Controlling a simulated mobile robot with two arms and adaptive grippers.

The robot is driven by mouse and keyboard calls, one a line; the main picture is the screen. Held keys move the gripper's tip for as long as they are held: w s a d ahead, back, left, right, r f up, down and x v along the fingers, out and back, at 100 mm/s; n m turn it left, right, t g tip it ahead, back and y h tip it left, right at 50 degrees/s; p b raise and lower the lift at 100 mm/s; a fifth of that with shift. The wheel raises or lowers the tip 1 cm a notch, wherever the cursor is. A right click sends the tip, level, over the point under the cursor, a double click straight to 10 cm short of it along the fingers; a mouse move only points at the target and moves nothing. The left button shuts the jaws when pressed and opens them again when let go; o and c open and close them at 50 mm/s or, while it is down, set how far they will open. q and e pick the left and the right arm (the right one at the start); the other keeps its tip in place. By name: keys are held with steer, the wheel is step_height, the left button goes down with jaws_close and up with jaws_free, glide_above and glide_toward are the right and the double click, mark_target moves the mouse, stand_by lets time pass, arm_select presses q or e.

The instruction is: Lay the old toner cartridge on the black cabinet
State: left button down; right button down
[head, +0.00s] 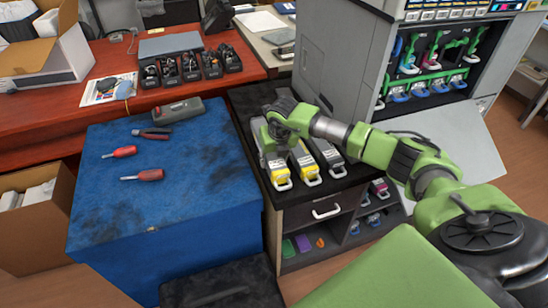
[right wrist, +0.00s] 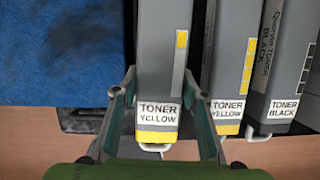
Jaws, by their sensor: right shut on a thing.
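The black cabinet (head: 348,182) stands in the middle of the head view, with three grey toner cartridges side by side at its top. My right gripper (head: 268,134) is shut on the leftmost one, a yellow toner cartridge (head: 277,172). In the right wrist view, the fingers clasp both sides of this cartridge (right wrist: 158,60), labelled "TONER YELLOW". It lies lengthwise along the cabinet's left edge; I cannot tell whether it touches the top. To its right are another yellow toner cartridge (right wrist: 227,75) and a black toner cartridge (right wrist: 282,70). My left gripper is out of view.
A blue-topped box (head: 190,205) with two red screwdrivers, pliers and a grey tool stands left of the cabinet. The open printer (head: 345,55) stands behind right. A red desk (head: 50,125) is at the back left.

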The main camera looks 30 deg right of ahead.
steer(key=shift+f, duration=0.35)
steer(key=shift+f, duration=0.1)
steer(key=shift+f+b, duration=0.25)
steer(key=shift+b, duration=0.2)
steer(key=c, duration=1.2)
jaws_free()
steer(key=v, duration=1.2)
